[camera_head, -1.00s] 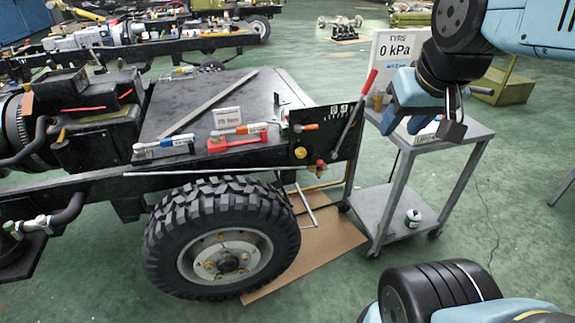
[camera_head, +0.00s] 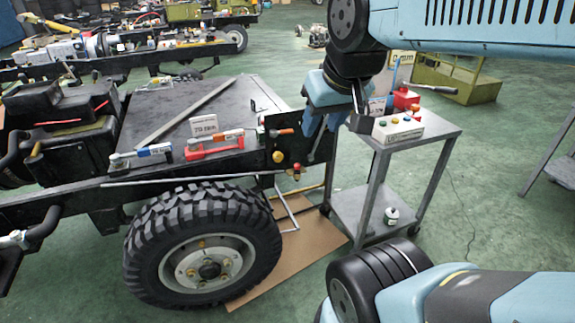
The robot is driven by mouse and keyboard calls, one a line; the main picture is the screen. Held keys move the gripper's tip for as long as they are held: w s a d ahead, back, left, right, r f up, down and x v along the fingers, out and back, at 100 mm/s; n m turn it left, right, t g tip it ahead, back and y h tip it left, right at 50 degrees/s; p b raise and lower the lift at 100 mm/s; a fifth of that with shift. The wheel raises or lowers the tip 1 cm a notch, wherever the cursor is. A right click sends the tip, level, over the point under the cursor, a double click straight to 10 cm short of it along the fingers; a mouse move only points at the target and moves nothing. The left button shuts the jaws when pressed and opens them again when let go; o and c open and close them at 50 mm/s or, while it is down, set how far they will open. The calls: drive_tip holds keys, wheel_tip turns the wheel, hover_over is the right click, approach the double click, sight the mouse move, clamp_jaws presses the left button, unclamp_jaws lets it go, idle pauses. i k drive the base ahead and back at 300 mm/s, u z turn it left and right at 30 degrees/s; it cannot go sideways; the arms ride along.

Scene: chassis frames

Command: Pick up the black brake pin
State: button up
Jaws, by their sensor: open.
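I cannot pick out a black brake pin for certain. The black end panel (camera_head: 285,143) of the chassis carries a small orange-and-black handle, a yellow knob and a brass-and-red fitting. Any small black part there blends in or is hidden behind my gripper. My gripper (camera_head: 335,122) is open, pointing down at the right end of this panel, in front of it in the picture. One blue finger and one dark finger show apart, with nothing visibly held. I cannot tell its distance from the panel.
A grey trolley (camera_head: 436,128) stands right of the gripper, bearing a button box (camera_head: 398,128) and red items. A large tyre (camera_head: 200,245) is below the panel. Tools and a small sign (camera_head: 204,126) lie on the chassis top.

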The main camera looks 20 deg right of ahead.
sight(297, 167)
drive_tip(key=u, duration=0.05)
drive_tip(key=i, duration=1)
drive_tip(key=z, duration=0.1)
